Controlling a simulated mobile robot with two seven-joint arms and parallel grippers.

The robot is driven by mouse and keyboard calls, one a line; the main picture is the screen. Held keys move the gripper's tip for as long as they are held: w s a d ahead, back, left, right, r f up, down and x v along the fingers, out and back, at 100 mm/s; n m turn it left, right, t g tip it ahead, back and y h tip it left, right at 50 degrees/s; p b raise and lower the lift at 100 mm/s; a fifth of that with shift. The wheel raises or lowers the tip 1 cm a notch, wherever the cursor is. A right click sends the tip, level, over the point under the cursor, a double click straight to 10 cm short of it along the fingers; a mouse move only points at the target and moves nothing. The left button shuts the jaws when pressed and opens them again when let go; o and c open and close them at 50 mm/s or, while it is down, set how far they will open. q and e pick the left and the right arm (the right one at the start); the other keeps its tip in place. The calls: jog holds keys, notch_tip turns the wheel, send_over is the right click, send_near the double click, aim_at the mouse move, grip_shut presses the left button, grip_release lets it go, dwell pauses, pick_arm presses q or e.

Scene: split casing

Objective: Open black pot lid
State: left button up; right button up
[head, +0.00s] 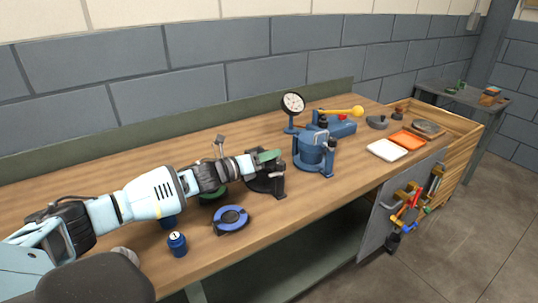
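A black pot-like casing (263,184) stands near the front middle of the workbench, with a dark upright part on its right side. My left gripper (262,159) is at the top of this casing, reaching in from the left. A green piece (270,155) shows at the gripper's tip. I cannot tell whether it is a finger pad or part of the casing. The lid cannot be told apart from the pot, as my gripper covers much of its top. Whether the fingers touch or hold it is unclear. My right gripper is not in view.
A blue casing (312,150) and a dial gauge (293,104) stand right of the black one. A blue ring-shaped part (231,217) and a small blue cylinder (177,243) are in front of my arm. White (387,150) and orange (408,139) trays lie farther right.

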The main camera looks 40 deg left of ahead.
pick_arm(q)
jog(key=shift+w+d, duration=0.1)
jog(key=shift+w, duration=0.1)
jog(key=shift+c, duration=0.2)
grip_shut()
